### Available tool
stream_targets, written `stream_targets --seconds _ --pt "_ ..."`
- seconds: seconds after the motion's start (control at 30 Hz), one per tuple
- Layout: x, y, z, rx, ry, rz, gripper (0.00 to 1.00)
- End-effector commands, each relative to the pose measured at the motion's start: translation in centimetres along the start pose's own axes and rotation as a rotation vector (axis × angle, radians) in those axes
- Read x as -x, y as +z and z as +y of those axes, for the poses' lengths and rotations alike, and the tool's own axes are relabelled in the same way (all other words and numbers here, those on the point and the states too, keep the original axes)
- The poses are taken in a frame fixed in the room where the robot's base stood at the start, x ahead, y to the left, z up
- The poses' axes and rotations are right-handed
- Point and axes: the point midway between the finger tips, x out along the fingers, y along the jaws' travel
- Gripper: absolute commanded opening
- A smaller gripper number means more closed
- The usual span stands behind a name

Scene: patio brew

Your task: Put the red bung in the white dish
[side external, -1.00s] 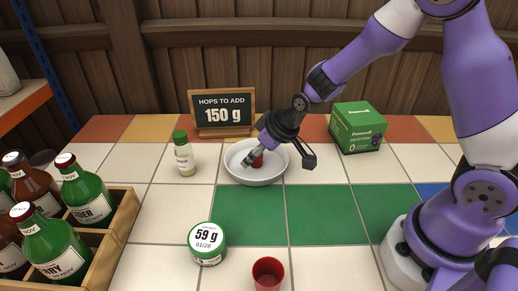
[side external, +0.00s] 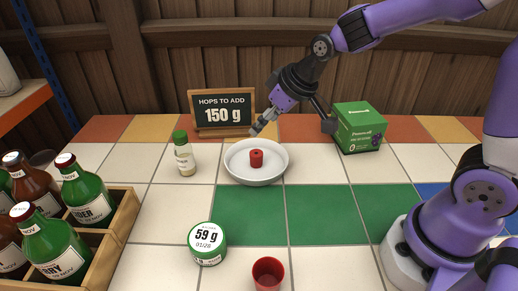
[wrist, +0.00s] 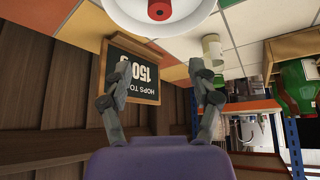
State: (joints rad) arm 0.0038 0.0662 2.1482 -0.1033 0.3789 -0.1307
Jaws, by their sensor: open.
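The red bung (side external: 256,158) stands in the white dish (side external: 278,174), near its middle, with nothing holding it. In the wrist view the bung (wrist: 159,10) and part of the dish (wrist: 198,18) show at the top edge. My gripper (side external: 263,128) is above and behind the dish, apart from the bung. In the wrist view my gripper (wrist: 160,82) has its two fingers spread wide, with nothing between them.
The hops sign (side external: 224,114) stands behind the dish, and a green box (side external: 358,128) is at the right. A small jar (side external: 185,158), a labelled tin (side external: 207,245) and a red cup (side external: 268,274) stand around. A bottle crate (side external: 122,222) is at the left. The green tiles (side external: 325,215) are clear.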

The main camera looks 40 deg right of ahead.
Motion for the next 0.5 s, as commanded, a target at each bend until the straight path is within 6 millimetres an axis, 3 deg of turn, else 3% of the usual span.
stream_targets --seconds 0.03,0.2,0.33,0.5 --pt "2.2 0.4 0.0 -0.012 0.012 0.006 0.69" --pt "8.3 4.0 -0.2 -0.073 0.052 -0.024 0.69" --pt "11.3 7.0 -0.4 -0.121 0.073 -0.044 0.69" --pt "13.0 9.4 -0.6 -0.160 0.087 -0.058 0.69"
